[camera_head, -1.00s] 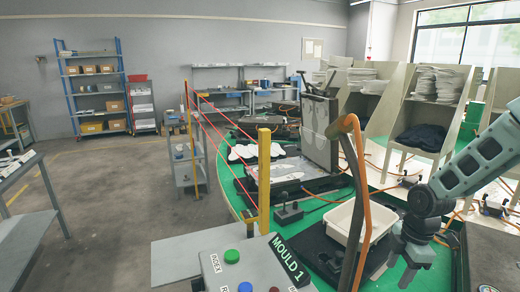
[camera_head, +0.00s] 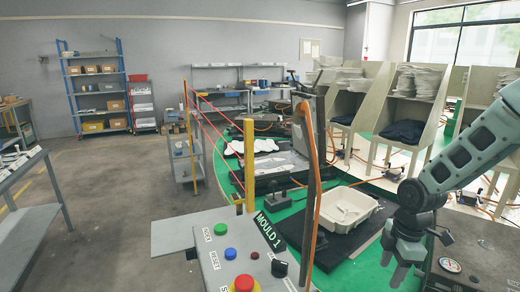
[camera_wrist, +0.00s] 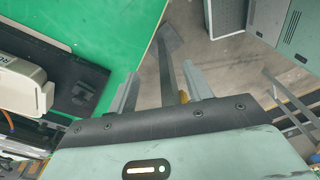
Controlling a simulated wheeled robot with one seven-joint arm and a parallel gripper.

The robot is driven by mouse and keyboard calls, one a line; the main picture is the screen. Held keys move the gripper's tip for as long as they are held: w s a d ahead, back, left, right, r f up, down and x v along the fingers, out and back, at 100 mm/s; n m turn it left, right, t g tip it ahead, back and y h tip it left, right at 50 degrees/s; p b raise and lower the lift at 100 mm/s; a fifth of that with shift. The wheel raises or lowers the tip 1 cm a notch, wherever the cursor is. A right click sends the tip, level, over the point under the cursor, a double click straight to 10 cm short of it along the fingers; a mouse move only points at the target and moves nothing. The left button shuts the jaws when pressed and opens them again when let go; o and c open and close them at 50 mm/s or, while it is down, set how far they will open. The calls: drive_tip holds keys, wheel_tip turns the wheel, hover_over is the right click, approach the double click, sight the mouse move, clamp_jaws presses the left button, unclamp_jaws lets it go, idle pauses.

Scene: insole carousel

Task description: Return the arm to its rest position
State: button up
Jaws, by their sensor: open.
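My gripper (camera_head: 403,265) hangs fingers down at the lower right of the head view, on my grey-green arm. Its two fingers show apart in the wrist view (camera_wrist: 160,90), with nothing between them. Below them in that view are grey floor and the edge of a green surface. The gripper is just right of the black plate that bears a white tray (camera_head: 373,222) and touches nothing that I can see.
A grey bench with a gauge (camera_head: 450,265) is at the lower right.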

drive_tip(key=s+a+r+m, duration=0.3)
drive_tip(key=s+a+r, duration=0.55)
drive_tip(key=a, duration=0.25)
drive_tip(key=s+a+r+m, duration=0.2)
drive_tip(key=s+a+m, duration=0.1)
drive_tip(key=s, duration=0.5)
drive_tip(key=s+a+r+m, duration=0.3)
drive_tip(key=s, duration=0.6)
drive_tip(key=shift+a+r+h, duration=0.2)
drive_tip(key=shift+a+h, duration=0.1)
drive_tip(key=shift+a, duration=0.05)
drive_tip(key=shift+w, duration=0.1)
